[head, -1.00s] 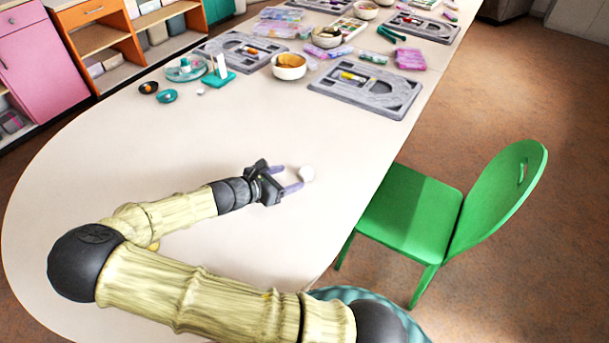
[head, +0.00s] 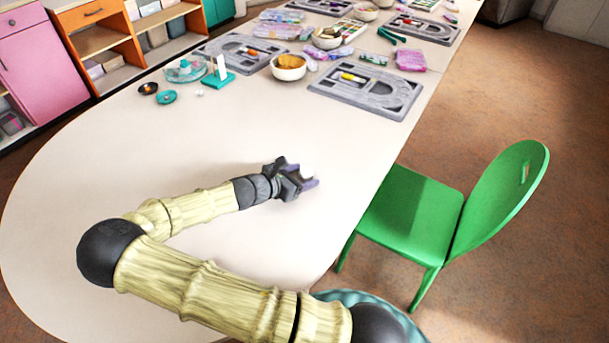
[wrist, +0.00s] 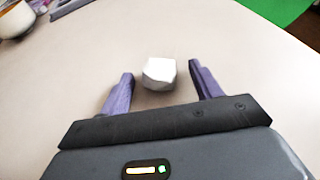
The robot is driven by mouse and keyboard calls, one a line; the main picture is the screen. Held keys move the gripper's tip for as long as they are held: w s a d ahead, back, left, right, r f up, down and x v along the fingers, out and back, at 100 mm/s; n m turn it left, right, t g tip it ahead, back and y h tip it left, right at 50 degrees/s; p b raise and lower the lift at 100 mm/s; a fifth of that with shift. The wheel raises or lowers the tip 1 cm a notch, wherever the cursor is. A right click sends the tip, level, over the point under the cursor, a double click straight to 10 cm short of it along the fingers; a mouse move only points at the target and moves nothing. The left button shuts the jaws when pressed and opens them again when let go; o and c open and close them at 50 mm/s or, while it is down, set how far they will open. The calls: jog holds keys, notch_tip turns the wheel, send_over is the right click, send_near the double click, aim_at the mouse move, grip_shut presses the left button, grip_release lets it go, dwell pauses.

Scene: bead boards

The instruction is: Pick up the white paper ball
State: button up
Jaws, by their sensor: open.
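The white paper ball (wrist: 159,73) lies on the pale table (head: 180,130), and in the head view the ball (head: 307,170) shows at my gripper's tips. My gripper (wrist: 161,80) is open, with a purple finger on each side of the ball. In the wrist view the ball sits between the fingertips, with a gap to each finger. In the head view my gripper (head: 309,180) is low near the table's right edge, and the fingers partly hide the ball.
A green chair (head: 410,210) stands beside the table's right edge. Grey bead boards (head: 385,98), a white bowl (head: 289,72) and a teal stand (head: 222,80) are farther back. The table around my gripper is clear.

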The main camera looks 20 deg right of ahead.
jog(key=shift+c, duration=0.2)
jog(key=c, duration=1)
jog(key=shift+c, duration=0.3)
